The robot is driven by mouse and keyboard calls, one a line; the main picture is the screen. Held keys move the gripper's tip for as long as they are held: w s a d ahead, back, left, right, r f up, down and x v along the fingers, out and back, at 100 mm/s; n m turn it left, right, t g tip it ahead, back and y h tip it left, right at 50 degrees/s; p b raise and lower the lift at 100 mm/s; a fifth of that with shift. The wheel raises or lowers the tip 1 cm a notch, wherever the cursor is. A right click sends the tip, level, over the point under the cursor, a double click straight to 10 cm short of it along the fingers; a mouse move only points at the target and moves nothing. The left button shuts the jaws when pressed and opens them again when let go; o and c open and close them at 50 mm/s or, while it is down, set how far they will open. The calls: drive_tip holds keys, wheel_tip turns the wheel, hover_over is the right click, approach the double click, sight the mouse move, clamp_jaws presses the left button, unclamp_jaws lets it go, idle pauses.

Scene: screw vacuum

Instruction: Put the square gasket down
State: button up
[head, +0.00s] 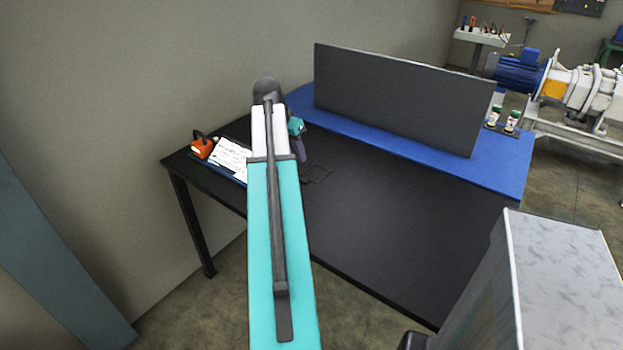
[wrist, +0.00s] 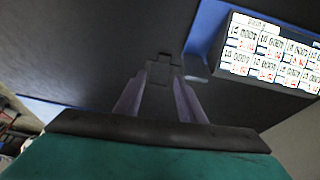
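My turquoise arm reaches over a black table (head: 400,225). My gripper (head: 302,158) points down at the table's left part. A thin dark square outline (head: 317,175), which looks like the square gasket, shows beside the fingertips, at or just above the tabletop. It is dark on dark, so I cannot tell whether it touches the table or the fingers. In the wrist view my gripper's two grey fingers (wrist: 160,80) flank a dark shape. I cannot make out whether they grip it, and the gasket is not clear there.
A dark upright panel (head: 400,95) stands on a blue board (head: 500,170) at the back. The table's middle and front are clear. A pump (head: 570,85) stands beyond.

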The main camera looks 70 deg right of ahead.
drive_tip(key=shift+w+d+m+b, duration=0.1)
drive_tip(key=shift+m+b, duration=0.2)
drive_tip(key=shift+b, duration=0.8)
drive_tip(key=shift+b, duration=0.4)
drive_tip(key=shift+f, duration=0.1)
approach(305, 178)
drive_tip(key=shift+s+d+f+p, duration=0.1)
drive_tip(key=shift+s+f+p, duration=0.15)
drive_tip(key=shift+f, duration=0.25)
drive_tip(key=shift+s+d+f+p, duration=0.1)
drive_tip(key=shift+s+f+p, duration=0.15)
drive_tip(key=shift+f, duration=0.25)
drive_tip(key=shift+f, duration=0.1)
drive_tip(key=shift+p+x, duration=0.5)
drive_tip(key=shift+x, duration=2)
drive_tip(key=shift+w, duration=0.2)
